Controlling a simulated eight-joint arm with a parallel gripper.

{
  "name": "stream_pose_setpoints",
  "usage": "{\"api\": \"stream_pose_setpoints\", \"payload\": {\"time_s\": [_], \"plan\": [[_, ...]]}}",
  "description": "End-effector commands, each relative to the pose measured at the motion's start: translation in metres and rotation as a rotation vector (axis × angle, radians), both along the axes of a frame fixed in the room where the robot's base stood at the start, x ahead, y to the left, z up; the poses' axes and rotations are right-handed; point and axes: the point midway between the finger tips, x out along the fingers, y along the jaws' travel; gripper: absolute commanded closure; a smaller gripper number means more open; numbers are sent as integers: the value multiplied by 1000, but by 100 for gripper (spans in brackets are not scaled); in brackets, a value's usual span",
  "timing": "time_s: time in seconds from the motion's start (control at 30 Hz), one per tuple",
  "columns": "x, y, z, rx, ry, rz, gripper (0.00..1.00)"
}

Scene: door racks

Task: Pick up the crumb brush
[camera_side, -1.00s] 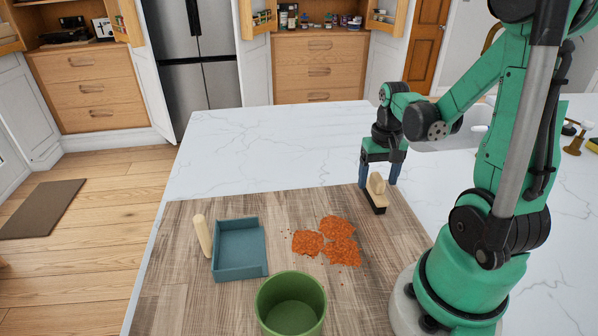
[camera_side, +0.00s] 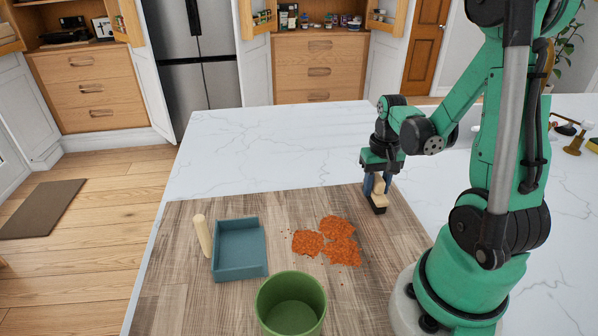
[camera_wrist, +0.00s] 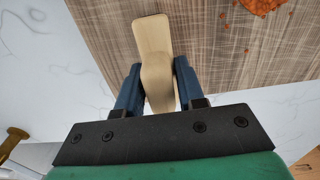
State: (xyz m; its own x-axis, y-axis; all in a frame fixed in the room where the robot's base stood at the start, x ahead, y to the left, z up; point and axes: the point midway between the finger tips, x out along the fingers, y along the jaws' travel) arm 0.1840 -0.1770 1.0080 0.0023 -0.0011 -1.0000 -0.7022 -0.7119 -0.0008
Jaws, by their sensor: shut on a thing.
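The crumb brush (camera_side: 379,200) has a pale wooden body and dark bristles along its bottom. It stands on the wooden mat near the mat's far right corner. My gripper (camera_side: 376,184) comes down from above and its blue fingers are shut on the brush's upright handle. In the wrist view the brush (camera_wrist: 153,40) lies between the two fingers of my gripper (camera_wrist: 159,82), with its flat end reaching forward beyond them. The bristles are hidden in the wrist view. I cannot tell whether the bristles still touch the mat.
Orange crumbs (camera_side: 335,240) lie in patches on the wooden mat (camera_side: 185,290), left of the brush. A blue dustpan (camera_side: 240,271) with a wooden handle is farther left. A green bin (camera_side: 291,330) stands at the front. The white marble counter (camera_side: 270,150) behind is clear.

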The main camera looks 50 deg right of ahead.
Motion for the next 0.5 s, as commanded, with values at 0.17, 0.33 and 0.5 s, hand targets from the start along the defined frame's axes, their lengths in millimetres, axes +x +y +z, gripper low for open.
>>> {"api": "stream_pose_setpoints", "payload": {"time_s": [0.17, 0.33, 0.5], "plan": [[0, 0, 1, 0, 0, 0, 100], [0, 0, 6, 0, 0, 0, 100], [0, 0, 24, 0, 0, 0, 100]]}}
